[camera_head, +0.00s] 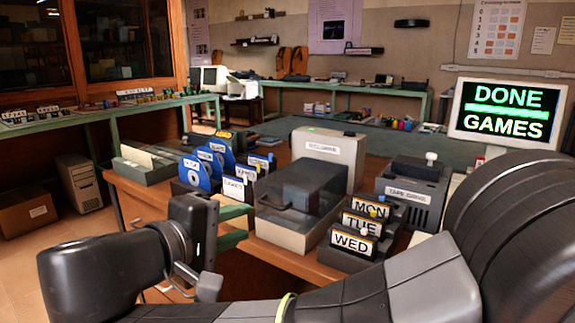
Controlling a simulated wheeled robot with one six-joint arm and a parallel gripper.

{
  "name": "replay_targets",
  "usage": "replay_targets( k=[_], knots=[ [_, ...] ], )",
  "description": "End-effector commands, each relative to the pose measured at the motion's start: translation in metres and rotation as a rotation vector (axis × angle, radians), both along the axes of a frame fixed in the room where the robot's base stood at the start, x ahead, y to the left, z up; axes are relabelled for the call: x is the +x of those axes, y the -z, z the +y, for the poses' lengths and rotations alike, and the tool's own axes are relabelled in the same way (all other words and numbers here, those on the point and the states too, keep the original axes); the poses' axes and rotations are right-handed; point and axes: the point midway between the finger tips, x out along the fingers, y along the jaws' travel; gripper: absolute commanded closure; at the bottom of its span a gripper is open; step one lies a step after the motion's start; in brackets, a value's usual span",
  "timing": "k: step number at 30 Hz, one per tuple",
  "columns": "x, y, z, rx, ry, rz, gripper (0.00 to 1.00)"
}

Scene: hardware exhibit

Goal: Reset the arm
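My arm crosses the lower part of the head view, with dark and grey links from the right edge to the lower left. Its end, my gripper (205,235), is at the left of centre, in front of the wooden desk's (268,256) near edge. Two green strips show just right of its dark housing; I cannot tell whether they are its fingers, nor whether it is open or shut. I see nothing clearly held in it.
On the desk are a grey lidded box (305,190), a beige drive (330,146), a tape drive (412,188), day-labelled cartridges (362,225) and blue-disc files (198,172). A monitor (507,112) reading "DONE GAMES" stands at right. Floor (75,245) at left is partly clear.

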Motion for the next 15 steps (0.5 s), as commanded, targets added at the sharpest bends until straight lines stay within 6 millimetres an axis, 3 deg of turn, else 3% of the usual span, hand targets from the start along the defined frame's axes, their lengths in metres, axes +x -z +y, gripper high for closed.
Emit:
replay_targets(
  k=[15],
  knots=[
    [0.033,0.01,-0.023,0.001,0.005,0.0,0.71]
  ],
)
